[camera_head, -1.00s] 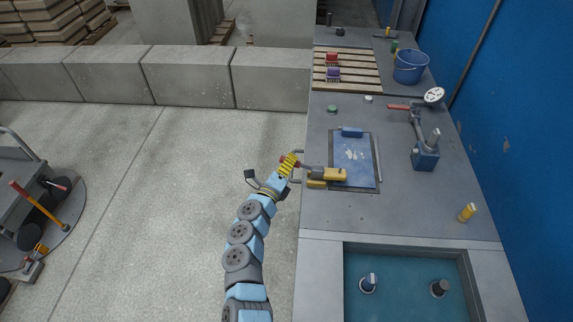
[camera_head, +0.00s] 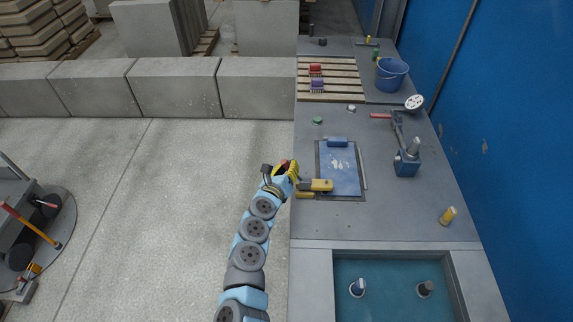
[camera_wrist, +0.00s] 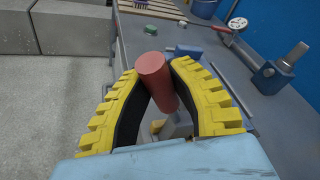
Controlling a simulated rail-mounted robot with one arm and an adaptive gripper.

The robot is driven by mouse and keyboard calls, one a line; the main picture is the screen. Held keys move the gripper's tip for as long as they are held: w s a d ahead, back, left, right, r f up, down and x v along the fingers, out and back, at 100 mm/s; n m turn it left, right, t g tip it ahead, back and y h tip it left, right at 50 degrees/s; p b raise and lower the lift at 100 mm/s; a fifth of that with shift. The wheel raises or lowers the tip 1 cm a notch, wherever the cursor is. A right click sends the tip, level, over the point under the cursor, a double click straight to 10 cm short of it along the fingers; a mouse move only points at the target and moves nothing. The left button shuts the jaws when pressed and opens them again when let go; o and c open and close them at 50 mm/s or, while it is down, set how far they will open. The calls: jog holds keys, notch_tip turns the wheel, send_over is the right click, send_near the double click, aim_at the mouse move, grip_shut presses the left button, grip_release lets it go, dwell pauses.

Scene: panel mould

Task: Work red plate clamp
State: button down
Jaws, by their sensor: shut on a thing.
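The red handle (camera_wrist: 155,80) of the plate clamp stands between the yellow ribbed fingers of my gripper (camera_wrist: 156,70) in the wrist view, and the fingers are shut on it. In the head view my gripper (camera_head: 286,170) is at the left edge of the bench, beside the clamp's yellow body (camera_head: 318,185). Only a bit of the red handle shows there above the fingers. The clamp sits at the left edge of the blue plate (camera_head: 341,175). The grey linkage below the handle is partly hidden by my fingers.
A blue block (camera_head: 337,142) lies at the plate's far edge. Farther back are a slatted pallet (camera_head: 318,92) and a blue bucket (camera_head: 392,74). A teal basin (camera_head: 393,285) is in front.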

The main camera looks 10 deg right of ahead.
jog(key=shift+d+r, duration=0.1)
jog(key=shift+d, duration=0.1)
jog(key=c, duration=0.9)
grip_release()
jog(key=shift+d, duration=0.1)
jog(key=shift+s+a, duration=0.1)
jog(key=shift+a, duration=0.1)
jog(key=shift+s+a, duration=0.3)
jog(key=shift+s, duration=0.05)
jog(key=shift+v, duration=5.45)
jog(key=shift+d, duration=0.1)
